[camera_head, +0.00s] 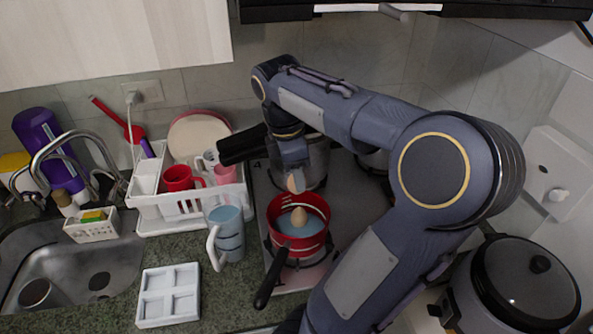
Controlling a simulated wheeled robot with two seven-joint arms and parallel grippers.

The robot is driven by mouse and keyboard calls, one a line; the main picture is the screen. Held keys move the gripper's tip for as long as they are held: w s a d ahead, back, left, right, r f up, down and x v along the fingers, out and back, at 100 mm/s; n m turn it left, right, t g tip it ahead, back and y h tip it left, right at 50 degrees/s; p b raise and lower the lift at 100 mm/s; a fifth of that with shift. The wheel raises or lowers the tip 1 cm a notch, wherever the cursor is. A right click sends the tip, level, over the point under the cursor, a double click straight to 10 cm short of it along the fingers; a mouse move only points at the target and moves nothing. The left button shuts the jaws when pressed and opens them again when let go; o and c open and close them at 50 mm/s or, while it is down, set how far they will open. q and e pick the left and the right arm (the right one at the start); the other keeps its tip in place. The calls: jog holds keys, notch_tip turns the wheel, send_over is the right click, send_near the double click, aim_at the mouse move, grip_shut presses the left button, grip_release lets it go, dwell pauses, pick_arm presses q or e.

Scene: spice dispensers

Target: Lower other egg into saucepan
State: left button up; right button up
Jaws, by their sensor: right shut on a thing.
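The red saucepan (272,213) with a black handle (267,289) stands on the stove and holds bluish liquid. A brown egg (298,219) is inside the saucepan. My right gripper (295,176) points down over the saucepan's far rim and is shut on another egg (294,184). This egg is above the first one in the picture and partly hidden by the gripper. The finger contact is too small to make out clearly. My left gripper is not in view.
A measuring jug (229,240) stands left of the saucepan. A white dish rack (148,214), an empty white egg tray (168,296) and a sink (75,262) are further left. A rice cooker (525,285) is at right.

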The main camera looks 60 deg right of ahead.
aim_at(291, 189)
notch_tip(291, 189, down, 10)
jog(key=b, duration=0.6)
jog(key=shift+r+b, duration=0.15)
jog(key=shift+b, duration=0.25)
dwell(0.6)
jog(key=shift+f+b, duration=0.85)
jog(key=shift+f, duration=0.35)
dwell(0.8)
jog(key=o, duration=1.1)
jog(key=shift+c, duration=0.2)
jog(key=r, duration=0.5)
jog(key=w+r, duration=0.1)
jog(key=r, duration=0.1)
jog(key=shift+a+r+p, duration=0.35)
jog(key=shift+a+p, duration=0.05)
jog(key=shift+s, duration=0.1)
